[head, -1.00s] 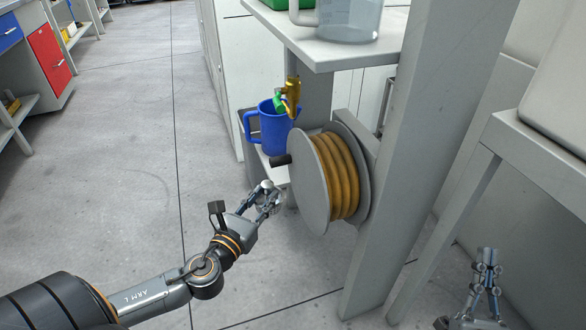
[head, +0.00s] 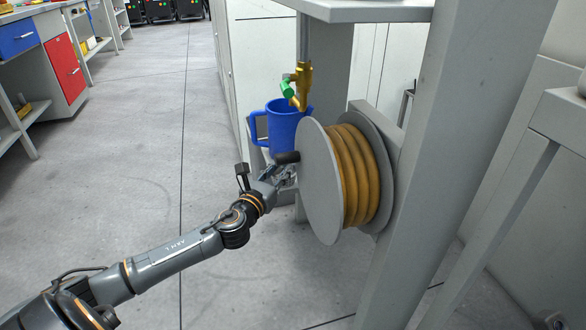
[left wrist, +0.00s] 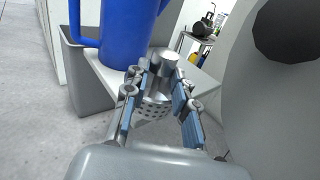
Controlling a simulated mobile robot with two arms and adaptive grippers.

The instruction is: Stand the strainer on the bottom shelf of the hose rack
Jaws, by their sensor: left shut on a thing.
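The strainer (left wrist: 155,108) is a small metal cylinder with a perforated lower part. My left gripper (head: 282,174) is shut on it, as the left wrist view shows, with a finger on each side (left wrist: 162,95). In the head view the strainer is mostly hidden by the gripper. The bottom shelf of the hose rack (left wrist: 203,88) is white, and its edge lies just beyond the strainer. I cannot tell whether the strainer touches the shelf. Only a small tip of my right gripper (head: 556,320) shows at the bottom right; its fingers cannot be made out.
A blue jug (head: 284,127) stands on the bottom shelf, left of the strainer in the wrist view (left wrist: 122,35). The hose reel (head: 322,185) with its black knob is close on the right. A brass tap (head: 302,84) hangs above. A grey bin (left wrist: 85,85) stands beside the shelf.

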